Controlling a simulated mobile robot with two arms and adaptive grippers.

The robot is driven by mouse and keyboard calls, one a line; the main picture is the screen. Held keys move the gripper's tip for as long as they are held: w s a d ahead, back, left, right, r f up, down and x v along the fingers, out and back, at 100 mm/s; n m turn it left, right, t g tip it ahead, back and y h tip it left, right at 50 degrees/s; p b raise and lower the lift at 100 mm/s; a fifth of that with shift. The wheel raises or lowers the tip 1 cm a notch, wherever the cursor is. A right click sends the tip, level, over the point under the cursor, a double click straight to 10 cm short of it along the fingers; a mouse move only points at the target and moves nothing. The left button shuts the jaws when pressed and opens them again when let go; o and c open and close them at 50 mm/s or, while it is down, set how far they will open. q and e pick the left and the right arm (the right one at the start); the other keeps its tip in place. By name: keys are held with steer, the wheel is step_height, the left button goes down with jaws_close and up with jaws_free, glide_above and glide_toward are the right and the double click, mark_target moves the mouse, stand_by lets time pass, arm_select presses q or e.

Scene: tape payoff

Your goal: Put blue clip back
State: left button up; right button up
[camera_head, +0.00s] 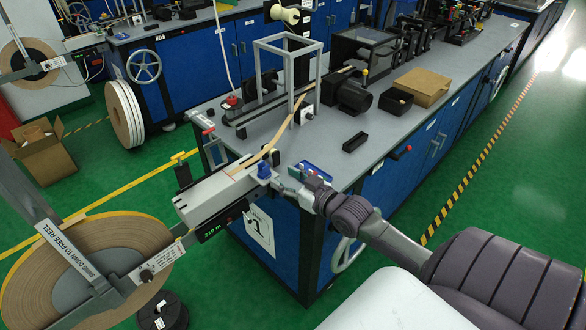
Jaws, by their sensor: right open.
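A small blue clip (264,171) stands upright at the right end of the grey metal tape guide (215,194), at the near-left corner of the bench. My right gripper (279,184) is open, just right of the blue clip, with its fingers pointing left toward it. I cannot tell whether the fingertips touch the clip. A small blue holder (312,172) with red and pale parts lies on the bench just behind my right gripper, which partly covers it. My left gripper is not in view.
A tan tape (272,146) runs from the guide up to a metal frame (289,62). A large tape reel (55,275) stands at lower left. A black block (354,142), a dark motor (354,95) and a cardboard box (421,86) sit on the bench. Its front middle is clear.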

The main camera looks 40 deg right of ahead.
steer(key=shift+s+d+r, duration=0.1)
steer(key=shift+s+r, duration=0.1)
steer(key=shift+s, duration=1.15)
steer(key=s+a+f+g, duration=0.1)
steer(key=a+f+g, duration=0.1)
steer(key=a+f, duration=0.8)
steer(key=s+f+g, duration=0.3)
steer(key=s+f, duration=0.2)
steer(key=f, duration=0.7)
steer(key=s+f+g, duration=0.2)
steer(key=s+f, duration=0.3)
steer(key=f, duration=0.7)
steer(key=s+a+f+g, duration=0.1)
steer(key=s+f+g, duration=0.1)
steer(key=s+f, duration=0.4)
steer(key=s+a+f+n+g, duration=0.1)
steer(key=s+f, duration=0.5)
steer(key=s, duration=0.8)
steer(key=s+a+f+g+h, duration=0.1)
steer(key=s+a+f+g, duration=0.2)
steer(key=s, duration=0.7)
step_height(320, 180, down, 4)
steer(key=shift+r+n+g, duration=0.15)
steer(key=shift+n+g, duration=0.15)
steer(key=shift+g, duration=0.8)
